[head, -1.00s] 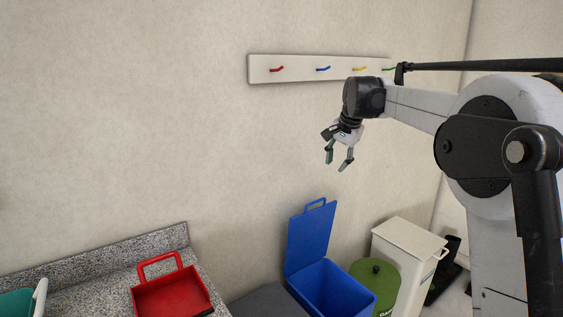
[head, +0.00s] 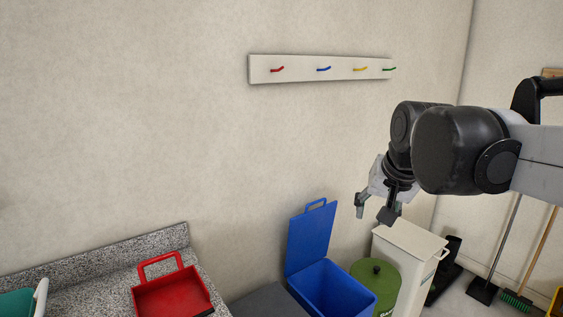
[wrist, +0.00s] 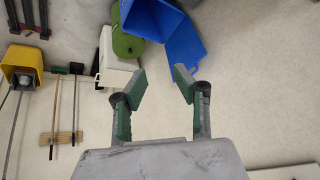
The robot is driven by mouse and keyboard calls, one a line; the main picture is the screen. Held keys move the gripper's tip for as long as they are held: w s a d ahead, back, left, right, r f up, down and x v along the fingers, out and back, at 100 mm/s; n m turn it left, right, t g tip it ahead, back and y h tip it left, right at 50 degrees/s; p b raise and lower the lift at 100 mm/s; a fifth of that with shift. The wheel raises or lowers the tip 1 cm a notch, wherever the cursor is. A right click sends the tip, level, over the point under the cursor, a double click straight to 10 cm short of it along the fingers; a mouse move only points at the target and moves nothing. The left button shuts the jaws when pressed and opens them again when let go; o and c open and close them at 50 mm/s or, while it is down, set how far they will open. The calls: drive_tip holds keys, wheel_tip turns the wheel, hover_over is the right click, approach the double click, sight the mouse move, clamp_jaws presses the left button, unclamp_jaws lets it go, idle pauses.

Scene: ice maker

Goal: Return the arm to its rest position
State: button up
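My gripper (head: 374,213) is at the right of the head view, pointing down in front of the wall, above the white bin. My arm reaches in from the right edge. In the wrist view my gripper (wrist: 160,78) has its two green-padded fingers spread apart with nothing between them. It is open and empty.
A blue bin (head: 333,287) with its lid up, a green round bin (head: 377,283) and a white lidded bin (head: 407,243) stand below. A hook rail (head: 300,69) is on the wall. Brooms (head: 538,250) lean at right.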

drive_tip(key=s+f+n, duration=0.1)
drive_tip(key=s+f, duration=0.5)
drive_tip(key=s, duration=0.3)
drive_tip(key=s+d+f+n+t, duration=0.1)
drive_tip(key=s+f+n, duration=0.1)
drive_tip(key=s+f, duration=0.4)
drive_tip(key=s, duration=0.2)
drive_tip(key=shift+s+f+h, duration=0.15)
drive_tip(key=shift+s+h, duration=0.15)
drive_tip(key=shift+s, duration=0.1)
